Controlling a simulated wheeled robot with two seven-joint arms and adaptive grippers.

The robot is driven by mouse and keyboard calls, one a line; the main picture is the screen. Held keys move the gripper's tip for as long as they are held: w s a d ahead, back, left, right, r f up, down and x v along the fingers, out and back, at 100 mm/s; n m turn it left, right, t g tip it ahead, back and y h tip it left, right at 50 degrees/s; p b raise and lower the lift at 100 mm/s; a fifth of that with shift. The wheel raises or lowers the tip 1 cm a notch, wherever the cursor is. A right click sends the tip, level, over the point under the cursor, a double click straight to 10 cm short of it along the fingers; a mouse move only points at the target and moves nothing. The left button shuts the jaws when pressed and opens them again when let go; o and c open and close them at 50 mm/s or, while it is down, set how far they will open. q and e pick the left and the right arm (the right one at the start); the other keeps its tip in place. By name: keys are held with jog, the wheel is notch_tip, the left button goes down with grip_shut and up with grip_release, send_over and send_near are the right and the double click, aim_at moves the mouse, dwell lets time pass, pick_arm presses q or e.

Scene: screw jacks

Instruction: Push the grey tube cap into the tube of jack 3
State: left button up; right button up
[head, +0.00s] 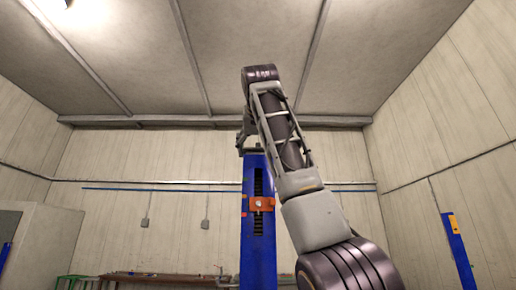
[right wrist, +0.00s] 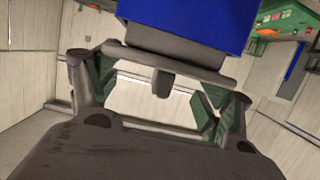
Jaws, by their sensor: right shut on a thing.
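The blue tube of a jack (head: 259,225) stands upright in the middle of the head view, with an orange bracket (head: 262,204) on its front. I see no number on it. My right gripper (head: 246,138) is at the tube's top end, partly hidden by my arm. In the right wrist view, the blue tube end (right wrist: 190,22) is at the top. The grey tube cap (right wrist: 165,55) is at this end, its plate outside and its darker block meeting the tube. My left gripper is out of view.
Another blue post (head: 459,250) stands at the far right. A low bench (head: 160,278) runs along the back wall. In the right wrist view, a green surface with small coloured things (right wrist: 285,20) is at the top right. Open room surrounds the tube's top.

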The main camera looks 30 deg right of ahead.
jog(key=shift+f+b, duration=0.6)
jog(key=shift+f, duration=0.1)
jog(key=o, duration=1)
jog(key=shift+o, duration=0.2)
jog(key=shift+s+r, duration=0.1)
jog(key=v, duration=1.2)
dwell(0.6)
